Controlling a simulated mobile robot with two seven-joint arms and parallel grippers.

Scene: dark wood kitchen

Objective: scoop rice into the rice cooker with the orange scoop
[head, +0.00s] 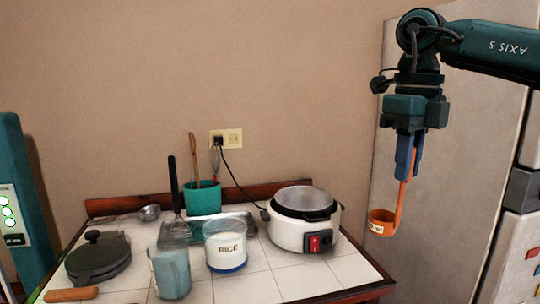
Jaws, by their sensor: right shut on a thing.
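My right gripper (409,157) is shut on the handle of the orange scoop (382,222). The scoop hangs down with its cup at the bottom, in the air to the right of the counter; I cannot see inside the cup. The white rice cooker (289,237) stands open at the right of the tiled counter, with a dark rim and a red switch on its front. The rice container (225,251), a clear tub labelled RICE with white contents, stands left of the cooker. My left gripper is not in view.
A teal utensil holder (203,198) stands at the back, with a black-handled spatula (175,196) in front. A pale blue pitcher (170,273) and a dark round lidded pan (98,258) are at the left. A cord runs from the cooker to the wall outlet (226,139). A fridge (460,190) stands right.

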